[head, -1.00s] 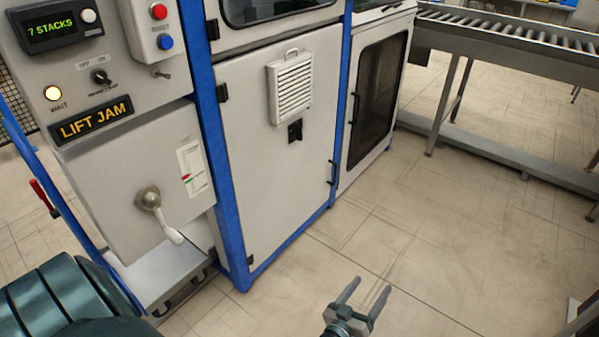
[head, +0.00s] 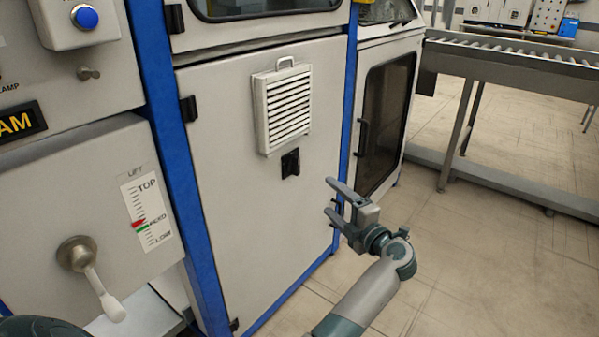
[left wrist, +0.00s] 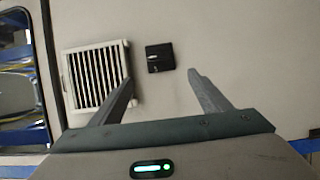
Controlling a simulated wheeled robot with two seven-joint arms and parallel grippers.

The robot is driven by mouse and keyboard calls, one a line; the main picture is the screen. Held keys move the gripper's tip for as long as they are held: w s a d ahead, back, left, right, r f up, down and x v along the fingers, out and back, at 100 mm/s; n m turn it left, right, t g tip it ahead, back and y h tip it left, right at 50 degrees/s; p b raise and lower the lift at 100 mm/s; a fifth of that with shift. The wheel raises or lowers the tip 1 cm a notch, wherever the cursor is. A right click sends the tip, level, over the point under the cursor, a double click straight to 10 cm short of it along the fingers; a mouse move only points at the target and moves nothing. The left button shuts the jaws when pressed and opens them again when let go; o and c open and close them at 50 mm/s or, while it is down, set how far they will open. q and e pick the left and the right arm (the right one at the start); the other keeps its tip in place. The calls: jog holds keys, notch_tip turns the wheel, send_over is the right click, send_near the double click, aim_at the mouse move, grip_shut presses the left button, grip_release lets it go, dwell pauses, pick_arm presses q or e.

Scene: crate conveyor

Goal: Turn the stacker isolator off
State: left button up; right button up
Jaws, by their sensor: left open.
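A small black fitting (head: 290,162) is on the pale cabinet door (head: 240,230), just below the white louvred vent. It also shows in the left wrist view (left wrist: 160,57), beside the vent. No readable label marks it as the stacker isolator, and its position cannot be read. My left gripper (head: 328,198) is open and empty. In the head view it is right of and below the fitting. In the left wrist view the fitting lies between and beyond my fingertips, with no contact visible. My right gripper is not in view.
The white vent (head: 284,105) has a handle on top. Left of the blue post (head: 170,150) are a lift gauge (head: 146,212), a crank lever (head: 90,275) and a blue button (head: 85,17). A roller conveyor (head: 510,55) stands at right. The floor before it is clear.

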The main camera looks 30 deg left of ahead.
pick_arm(q)
jog(key=b, duration=0.2)
send_near(298, 168)
jog(key=x, duration=0.7)
jog(key=shift+w+a, duration=0.1)
jog(key=shift+w+a+r, duration=0.1)
jog(key=shift+w+a, duration=0.15)
jog(key=shift+a, duration=0.25)
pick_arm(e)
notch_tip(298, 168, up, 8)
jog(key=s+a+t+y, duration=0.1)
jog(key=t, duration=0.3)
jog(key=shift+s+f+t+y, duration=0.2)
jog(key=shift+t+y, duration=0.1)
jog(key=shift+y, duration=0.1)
pick_arm(q)
jog(key=c, duration=1.1)
jog(key=shift+o, duration=0.2)
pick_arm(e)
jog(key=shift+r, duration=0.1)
